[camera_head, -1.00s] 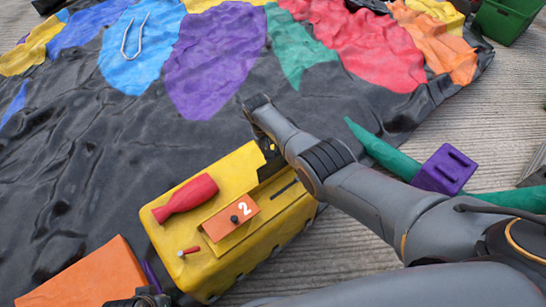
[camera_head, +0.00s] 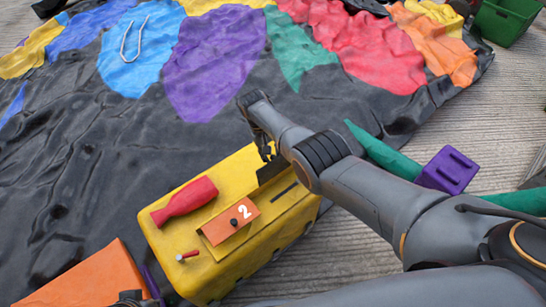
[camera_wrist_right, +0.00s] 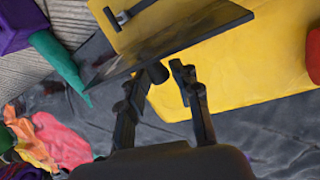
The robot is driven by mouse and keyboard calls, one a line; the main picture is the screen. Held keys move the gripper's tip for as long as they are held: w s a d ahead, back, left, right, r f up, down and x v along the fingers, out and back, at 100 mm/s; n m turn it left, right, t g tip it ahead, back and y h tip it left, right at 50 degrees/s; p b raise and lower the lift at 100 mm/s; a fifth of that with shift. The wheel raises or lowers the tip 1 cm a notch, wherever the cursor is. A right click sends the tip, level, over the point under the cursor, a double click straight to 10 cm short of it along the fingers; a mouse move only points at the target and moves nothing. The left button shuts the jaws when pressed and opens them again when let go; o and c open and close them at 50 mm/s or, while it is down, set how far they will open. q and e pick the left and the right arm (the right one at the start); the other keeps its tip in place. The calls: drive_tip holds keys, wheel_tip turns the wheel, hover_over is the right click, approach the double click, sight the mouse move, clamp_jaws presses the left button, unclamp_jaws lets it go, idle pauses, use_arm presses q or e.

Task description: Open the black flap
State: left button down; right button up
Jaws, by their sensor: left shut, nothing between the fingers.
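The black flap (camera_head: 273,168) is on the far right part of the yellow box (camera_head: 170,245). In the right wrist view the flap (camera_wrist_right: 165,42) is a dark panel standing tilted up off the yellow surface. My right gripper (camera_head: 266,150) points down at the flap's far side. In the right wrist view its fingers (camera_wrist_right: 170,75) are apart with nothing between them; one fingertip is at the flap's edge, but I cannot tell if they touch. My left gripper (camera_head: 130,299) barely shows at the bottom edge, shut and empty.
An orange piece (camera_head: 85,280) is at lower left. A purple block (camera_head: 447,171) and green pole (camera_head: 385,152) lie right. Black sheet (camera_head: 90,160) spreads behind.

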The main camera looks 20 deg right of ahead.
drive_tip(key=shift+o, duration=0.2)
drive_tip(key=shift+s+f, duration=0.2)
drive_tip(key=shift+r, duration=0.1)
drive_tip(key=v, duration=1.2)
drive_tip(key=shift+w, duration=0.1)
